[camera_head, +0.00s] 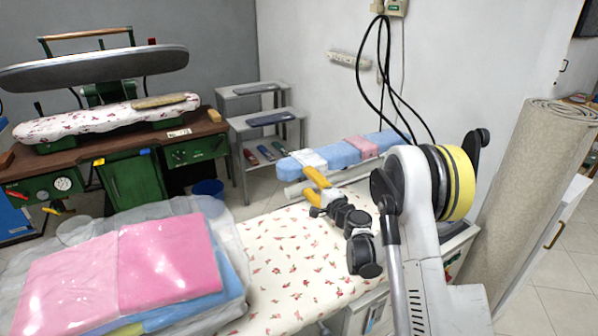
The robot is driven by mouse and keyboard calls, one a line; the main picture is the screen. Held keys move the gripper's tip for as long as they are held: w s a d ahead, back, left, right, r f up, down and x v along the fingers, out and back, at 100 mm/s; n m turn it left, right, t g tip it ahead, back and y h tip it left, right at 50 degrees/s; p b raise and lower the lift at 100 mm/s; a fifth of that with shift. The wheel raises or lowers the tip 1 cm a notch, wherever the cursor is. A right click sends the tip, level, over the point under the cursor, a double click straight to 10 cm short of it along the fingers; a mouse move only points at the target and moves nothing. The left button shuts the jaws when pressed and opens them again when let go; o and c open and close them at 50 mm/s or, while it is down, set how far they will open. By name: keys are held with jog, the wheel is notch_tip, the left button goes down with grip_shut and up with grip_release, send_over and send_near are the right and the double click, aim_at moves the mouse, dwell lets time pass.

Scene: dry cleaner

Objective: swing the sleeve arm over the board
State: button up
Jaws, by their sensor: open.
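The sleeve arm (376,147) is a narrow padded blue board with a pink band and a white band, beyond the far side of the floral board. The board (285,260) has a cream cover with small red flowers and lies in front of me. My gripper (313,184), with yellow fingers, is open and empty. In the picture it shows over the board's far part, just below the white-banded end of the sleeve arm. I cannot tell the gap between them. My arm hides part of the board's right side.
Pink and blue folded items in clear plastic (165,265) cover the board's left part. A green press table (130,178) stands at the back left, and grey shelves (268,125) at the back wall. A rolled carpet (540,200) stands on the right. Black cables hang above the sleeve arm.

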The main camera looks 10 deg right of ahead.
aim_at(299, 173)
jog(key=b+x, duration=0.1)
jog(key=x, duration=0.6)
jog(key=shift+c, duration=0.5)
grip_shut()
jog(key=shift+d, duration=0.1)
